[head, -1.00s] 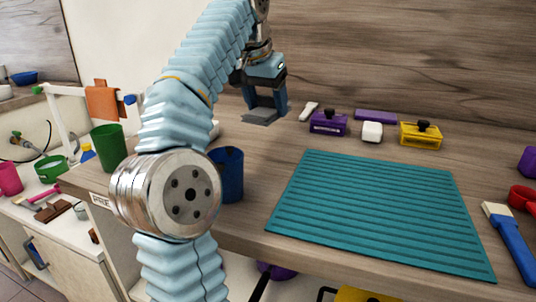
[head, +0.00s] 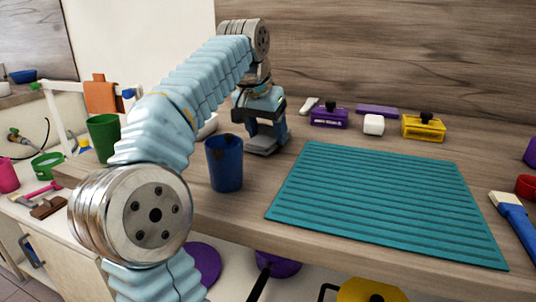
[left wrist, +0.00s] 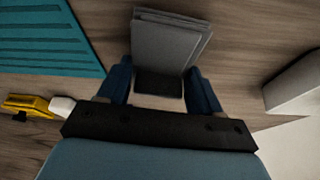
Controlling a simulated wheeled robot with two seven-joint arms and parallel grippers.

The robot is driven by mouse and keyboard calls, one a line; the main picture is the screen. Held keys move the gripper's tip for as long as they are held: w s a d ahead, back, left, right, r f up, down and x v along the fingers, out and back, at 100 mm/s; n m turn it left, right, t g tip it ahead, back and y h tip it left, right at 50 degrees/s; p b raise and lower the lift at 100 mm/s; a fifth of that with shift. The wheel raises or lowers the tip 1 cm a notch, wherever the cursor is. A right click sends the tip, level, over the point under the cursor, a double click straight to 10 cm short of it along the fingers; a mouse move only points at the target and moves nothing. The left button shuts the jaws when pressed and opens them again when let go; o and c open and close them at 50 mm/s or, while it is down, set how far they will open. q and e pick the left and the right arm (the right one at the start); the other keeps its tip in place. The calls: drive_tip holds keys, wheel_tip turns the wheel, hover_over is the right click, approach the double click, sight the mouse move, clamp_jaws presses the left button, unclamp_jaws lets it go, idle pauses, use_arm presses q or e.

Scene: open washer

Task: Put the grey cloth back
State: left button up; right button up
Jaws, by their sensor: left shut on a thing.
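The grey cloth (head: 262,151) is a folded flat stack, held low at the back of the wooden counter, behind and right of the blue cup. It also shows in the left wrist view (left wrist: 168,42), between the two blue fingers. My left gripper (head: 266,138) points down and is shut on the cloth; its fingers also show in the left wrist view (left wrist: 162,88). I cannot tell whether the cloth touches the counter. My right gripper is not in view.
A blue cup (head: 224,165) stands close to the left gripper. A ribbed teal mat (head: 385,200) lies to the right. Purple (head: 328,119) and yellow (head: 423,128) holders and a white block (head: 373,124) stand along the back. A green cup (head: 103,138) is at the left.

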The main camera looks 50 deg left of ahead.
sight(261, 140)
use_arm(q)
drive_tip(key=shift+f, duration=0.35)
idle(0.4)
drive_tip(key=o, duration=1.6)
drive_tip(key=c, duration=0.3)
drive_tip(key=p+v, duration=0.4)
drive_tip(key=v, duration=0.2)
drive_tip(key=shift+r, duration=0.4)
drive_tip(key=shift+v, duration=1.2)
drive_tip(key=shift+s, duration=0.1)
